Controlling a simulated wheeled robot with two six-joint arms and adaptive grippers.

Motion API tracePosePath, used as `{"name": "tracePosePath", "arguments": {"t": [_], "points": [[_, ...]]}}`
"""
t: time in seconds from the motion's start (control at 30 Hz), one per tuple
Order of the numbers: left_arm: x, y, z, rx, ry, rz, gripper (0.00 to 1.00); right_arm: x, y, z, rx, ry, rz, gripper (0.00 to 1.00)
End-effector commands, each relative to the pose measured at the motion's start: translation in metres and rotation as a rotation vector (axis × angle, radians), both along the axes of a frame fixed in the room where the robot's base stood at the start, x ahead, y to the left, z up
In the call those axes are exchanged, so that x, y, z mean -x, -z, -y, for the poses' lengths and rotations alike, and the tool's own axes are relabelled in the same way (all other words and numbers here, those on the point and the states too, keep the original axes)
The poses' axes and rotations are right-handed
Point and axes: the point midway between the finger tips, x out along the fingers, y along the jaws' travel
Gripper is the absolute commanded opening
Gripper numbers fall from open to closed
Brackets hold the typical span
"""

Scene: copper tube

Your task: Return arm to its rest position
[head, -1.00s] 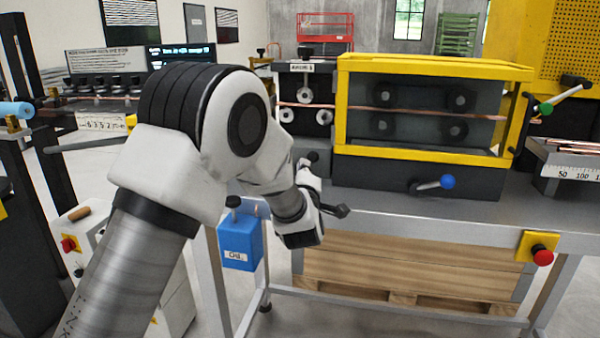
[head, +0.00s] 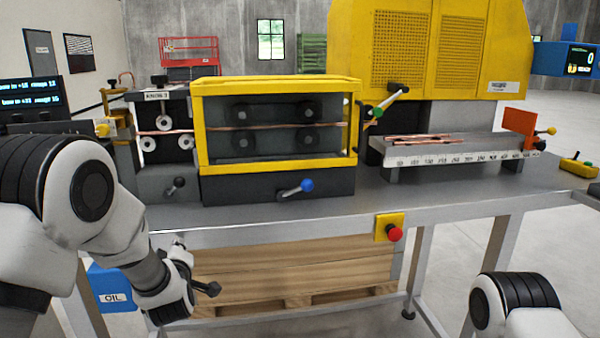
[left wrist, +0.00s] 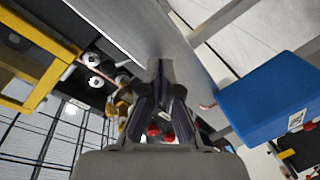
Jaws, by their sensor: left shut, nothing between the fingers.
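My left arm (head: 85,190) comes in from the left, bent in front of the workbench. My left gripper (head: 207,288) is at the arm's lower end, below the bench's front edge and in front of the wooden pallet. In the left wrist view its fingers (left wrist: 161,75) meet and hold nothing. Part of my right arm (head: 515,300) shows at the bottom right; its gripper is out of view.
The grey bench (head: 420,203) bears a yellow-framed roller box (head: 275,168) with a blue-knobbed lever. A ruler tray (head: 435,158) lies right. Under the bench are a blue oil box (head: 108,285), also in the left wrist view (left wrist: 270,95), and a wooden pallet (head: 290,270).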

Motion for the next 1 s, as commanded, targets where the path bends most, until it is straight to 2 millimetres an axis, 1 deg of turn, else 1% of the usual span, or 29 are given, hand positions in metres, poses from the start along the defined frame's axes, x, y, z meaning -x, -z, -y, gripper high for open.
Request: {"name": "tracePosePath", "arguments": {"t": [0.03, 0.07, 0.1, 0.17, 0.2, 0.27, 0.3, 0.37, 0.4, 0.47, 0.5, 0.6, 0.63, 0.7, 0.77, 1.0], "points": [[0.016, 0.037, 0.004, -0.039, 0.033, -0.126, 0.0, 0.0, -0.011, 0.0, 0.0, 0.0, 0.0, 0.67], [0.028, 0.062, 0.007, -0.068, 0.062, -0.208, 0.0, 0.0, -0.015, 0.0, 0.0, 0.0, 0.0, 0.67], [0.046, 0.094, 0.01, -0.105, 0.102, -0.314, 0.0, 0.0, -0.019, 0.0, 0.0, 0.0, 0.0, 0.67], [0.078, 0.139, 0.017, -0.157, 0.171, -0.473, 0.0, 0.0, -0.026, 0.0, 0.0, 0.0, 0.0, 0.67], [0.103, 0.166, 0.021, -0.188, 0.221, -0.574, 0.0, 0.0, -0.03, 0.0, 0.0, 0.0, 0.0, 0.67], [0.144, 0.204, 0.027, -0.231, 0.303, -0.725, 0.0, 0.0, -0.036, 0.0, 0.0, 0.0, 0.0, 0.67], [0.173, 0.225, 0.032, -0.256, 0.364, -0.822, 0.0, 0.0, -0.04, 0.0, 0.0, 0.0, 0.0, 0.67], [0.221, 0.253, 0.038, -0.286, 0.46, -0.966, 0.0, 0.0, -0.046, 0.0, 0.0, 0.0, 0.0, 0.67], [0.255, 0.267, 0.042, -0.302, 0.53, -1.057, 0.0, 0.0, -0.051, 0.0, 0.0, 0.0, 0.0, 0.67], [0.306, 0.283, 0.048, -0.32, 0.637, -1.185, 0.0, 0.0, -0.056, 0.0, 0.0, 0.0, 0.0, 0.67], [0.337, 0.29, 0.052, -0.326, 0.707, -1.261, 0.0, 0.0, -0.06, 0.0, 0.0, 0.0, 0.0, 0.67], [0.398, 0.297, 0.059, -0.332, 0.855, -1.396, 0.0, 0.0, -0.065, 0.0, 0.0, 0.0, 0.0, 0.67], [0.412, 0.298, 0.061, -0.331, 0.886, -1.424, 0.0, 0.0, -0.066, 0.0, 0.0, 0.0, 0.0, 0.67], [0.431, 0.298, 0.063, -0.33, 0.939, -1.462, 0.0, 0.0, -0.067, 0.0, 0.0, 0.0, 0.0, 0.67], [0.438, 0.299, 0.064, -0.33, 0.96, -1.477, 0.0, 0.0, -0.067, 0.0, 0.0, 0.0, 0.0, 0.67], [0.438, 0.3, 0.064, -0.332, 0.961, -1.477, 0.0, 0.0, -0.066, 0.0, 0.0, 0.0, 0.0, 0.67]]}}
